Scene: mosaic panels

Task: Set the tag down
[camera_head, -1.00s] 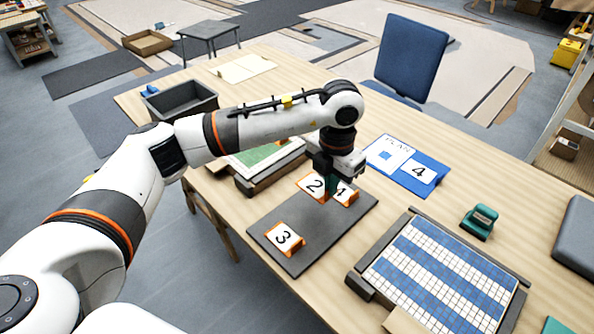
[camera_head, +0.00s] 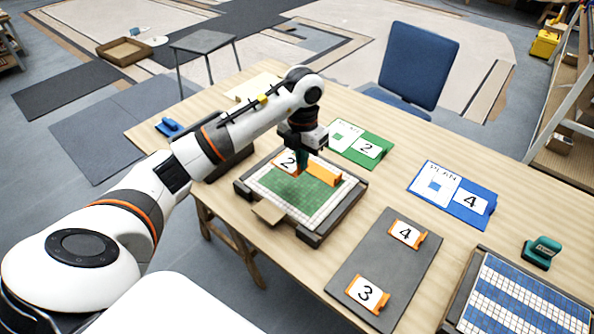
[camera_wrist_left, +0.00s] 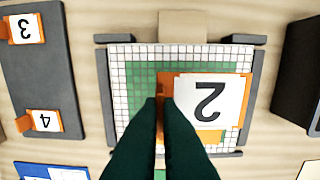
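My left gripper (camera_head: 302,172) is over the green and white mosaic panel (camera_head: 298,208), its dark green fingers closed on the orange tag numbered 2 (camera_head: 286,162). In the left wrist view the fingers (camera_wrist_left: 160,108) pinch the orange part of tag 2 (camera_wrist_left: 208,98), and its white face lies over the panel's tiles. I cannot tell whether the tag touches the panel. Tags 4 (camera_head: 406,233) and 3 (camera_head: 366,292) stand on the dark grey mat (camera_head: 372,255). My right gripper is not in view.
A green plan card with 2 (camera_head: 368,149) lies behind the panel, a blue plan card with 4 (camera_head: 470,201) to the right. The blue-striped panel (camera_head: 525,305) and a green stamp-like tool (camera_head: 541,252) are at the right. A blue chair (camera_head: 418,68) stands behind the table.

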